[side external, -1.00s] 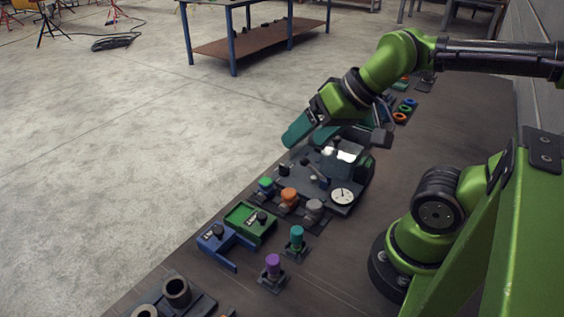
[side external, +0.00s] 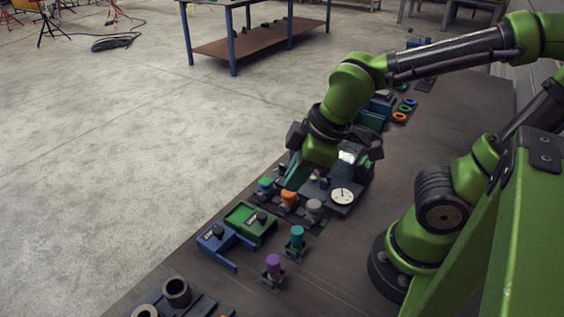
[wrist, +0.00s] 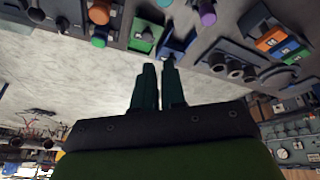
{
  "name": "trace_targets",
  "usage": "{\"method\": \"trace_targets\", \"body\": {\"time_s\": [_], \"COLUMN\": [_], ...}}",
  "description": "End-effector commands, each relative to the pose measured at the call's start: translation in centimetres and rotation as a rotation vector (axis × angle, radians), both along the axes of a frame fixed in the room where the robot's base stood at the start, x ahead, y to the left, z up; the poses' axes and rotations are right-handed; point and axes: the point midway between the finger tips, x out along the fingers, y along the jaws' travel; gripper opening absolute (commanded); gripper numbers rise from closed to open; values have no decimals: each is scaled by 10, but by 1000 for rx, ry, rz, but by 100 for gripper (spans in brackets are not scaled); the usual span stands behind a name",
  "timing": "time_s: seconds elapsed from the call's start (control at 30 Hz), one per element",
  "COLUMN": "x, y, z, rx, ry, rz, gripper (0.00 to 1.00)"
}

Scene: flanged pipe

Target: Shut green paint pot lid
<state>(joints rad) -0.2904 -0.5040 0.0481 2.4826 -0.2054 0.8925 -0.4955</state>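My gripper (wrist: 160,75) points down toward the bench's floor-side edge. In the wrist view its two dark teal fingers lie close together, with only a thin gap and nothing seen between them.
An orange-topped piece (side external: 289,197) and a grey one (side external: 314,208) stand beside the green-topped one. A blue piece (side external: 215,238) adjoins the green box. Teal (side external: 297,234) and purple (side external: 273,263) capped pieces stand nearby. A dial (side external: 342,196) is on the dark panel.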

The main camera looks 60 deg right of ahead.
Motion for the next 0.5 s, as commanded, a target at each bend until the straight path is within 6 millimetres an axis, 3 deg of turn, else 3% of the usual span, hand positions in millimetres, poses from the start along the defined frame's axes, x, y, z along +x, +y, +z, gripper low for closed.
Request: {"method": "trace_targets", "body": {"time_s": [0.3, 0.5], "x": [1, 8], "y": [22, 21], "z": [-34, -39], "rx": [-571, -832], "ry": [-16, -23], "rz": [1210, 1816], "gripper": [0, 0]}}
